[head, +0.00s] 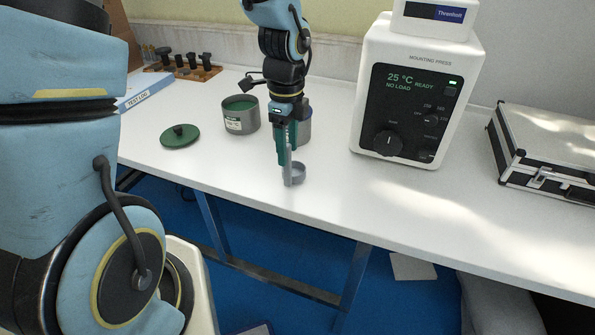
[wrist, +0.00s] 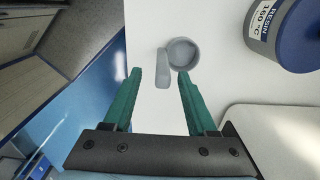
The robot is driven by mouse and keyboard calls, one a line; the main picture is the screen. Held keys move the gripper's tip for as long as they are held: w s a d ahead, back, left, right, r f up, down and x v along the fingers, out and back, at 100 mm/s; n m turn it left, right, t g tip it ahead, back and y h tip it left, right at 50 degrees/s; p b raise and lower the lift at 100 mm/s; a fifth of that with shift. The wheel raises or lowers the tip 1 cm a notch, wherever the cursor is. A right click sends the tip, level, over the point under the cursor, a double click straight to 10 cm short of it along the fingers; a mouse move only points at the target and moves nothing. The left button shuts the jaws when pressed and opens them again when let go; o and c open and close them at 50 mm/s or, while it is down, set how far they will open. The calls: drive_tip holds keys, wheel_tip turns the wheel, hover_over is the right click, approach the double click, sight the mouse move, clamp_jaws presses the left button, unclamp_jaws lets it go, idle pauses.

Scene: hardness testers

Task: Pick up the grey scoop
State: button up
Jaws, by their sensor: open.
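The grey scoop (head: 298,173) stands on the white table near its front edge. It has a round cup and a short flat handle. In the wrist view the scoop (wrist: 181,55) lies just beyond the fingertips, with the handle on the left of the cup. My gripper (head: 286,160) points down at the scoop in the head view and partly covers it. In the wrist view my gripper (wrist: 158,74) has its two green fingers wide apart. The scoop appears between their lines, and nothing is held. I cannot tell whether a finger touches the handle.
A blue-topped resin tin (wrist: 290,35) stands close to the scoop. An open tin with green contents (head: 241,115) and a green lid (head: 180,136) are to the left. A white mounting press (head: 412,95) and a silver case (head: 548,150) are to the right. The table's front edge is close.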

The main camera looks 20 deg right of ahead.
drive_tip(key=p, duration=0.1)
hover_over(288, 185)
drive_tip(key=w, duration=0.1)
drive_tip(key=shift+d+f, duration=0.15)
drive_tip(key=shift+f, duration=2.9)
clamp_jaws()
